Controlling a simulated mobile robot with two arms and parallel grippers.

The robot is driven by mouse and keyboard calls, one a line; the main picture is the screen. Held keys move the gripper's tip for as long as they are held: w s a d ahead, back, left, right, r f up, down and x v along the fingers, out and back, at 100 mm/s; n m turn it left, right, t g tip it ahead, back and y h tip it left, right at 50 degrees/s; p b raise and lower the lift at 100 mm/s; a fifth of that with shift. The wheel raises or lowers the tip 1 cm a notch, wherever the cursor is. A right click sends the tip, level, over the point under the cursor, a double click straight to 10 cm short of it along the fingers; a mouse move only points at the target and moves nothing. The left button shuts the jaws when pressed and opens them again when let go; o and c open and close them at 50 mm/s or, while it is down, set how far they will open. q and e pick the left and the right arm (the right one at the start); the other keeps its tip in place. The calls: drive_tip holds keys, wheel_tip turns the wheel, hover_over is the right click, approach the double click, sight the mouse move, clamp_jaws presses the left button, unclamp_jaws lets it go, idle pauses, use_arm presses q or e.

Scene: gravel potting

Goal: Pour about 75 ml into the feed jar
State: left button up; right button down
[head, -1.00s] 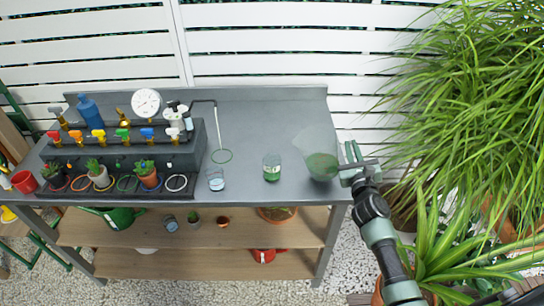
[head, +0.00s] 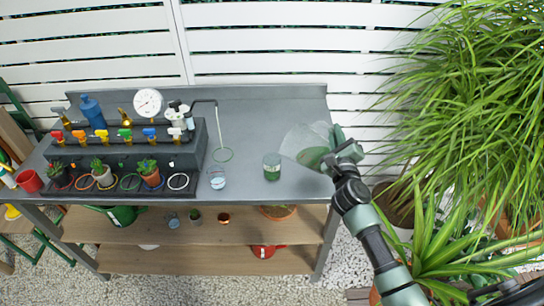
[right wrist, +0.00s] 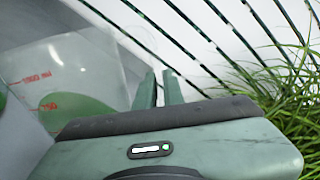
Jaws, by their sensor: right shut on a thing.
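My right gripper (head: 338,150) is shut on a large clear beaker (head: 296,140) holding green liquid (head: 313,158). The beaker is tilted, its mouth toward the left, above the right part of the bench. Its clear wall with red volume marks fills the left of the right wrist view (right wrist: 85,70), with green liquid low in it. A small clear jar (head: 272,167) with green in its lower part and a pale label stands upright on the bench, left of and below the beaker. I cannot read its label. No stream of liquid shows. My left gripper is out of view.
A glass with bluish liquid (head: 217,179) stands left of the jar. Farther left are a valve rack (head: 120,152) and several small pots. The back middle of the bench (head: 265,115) is clear.

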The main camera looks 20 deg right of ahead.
sight(324, 123)
drive_tip(key=shift+w+a+r+n+p, duration=0.1)
drive_tip(key=shift+a+r+n+p, duration=0.2)
drive_tip(key=shift+r, duration=0.3)
drive_tip(key=shift+w+a+r+n+p, duration=0.1)
drive_tip(key=shift+a+r+n+p, duration=0.1)
drive_tip(key=shift+a+r+n, duration=0.3)
drive_tip(key=shift+w+a+r+n+p, duration=0.15)
drive_tip(key=shift+r+n+p, duration=0.2)
drive_tip(key=shift+r, duration=0.25)
drive_tip(key=shift+w+a+r+n+p, duration=0.25)
drive_tip(key=shift+a+r+n+p, duration=0.2)
drive_tip(key=shift+a+r+n, duration=0.5)
idle(2.4)
drive_tip(key=d+f+m+b, duration=0.1)
drive_tip(key=f, duration=0.1)
drive_tip(key=s+d+f+m+b, duration=0.1)
drive_tip(key=d+f+m+b, duration=0.1)
drive_tip(key=f, duration=0.1)
drive_tip(key=d+f+m+b, duration=0.1)
drive_tip(key=f+m, duration=0.1)
drive_tip(key=shift+s+d+f+b, duration=0.15)
drive_tip(key=shift+s+f+b, duration=0.15)
drive_tip(key=shift+b, duration=0.05)
drive_tip(key=shift+d+r, duration=0.15)
drive_tip(key=shift+s+d+f+m, duration=0.15)
drive_tip(key=shift+d+f+m, duration=0.35)
drive_tip(key=shift+m, duration=0.5)
drive_tip(key=shift+d+f, duration=0.1)
idle(0.3)
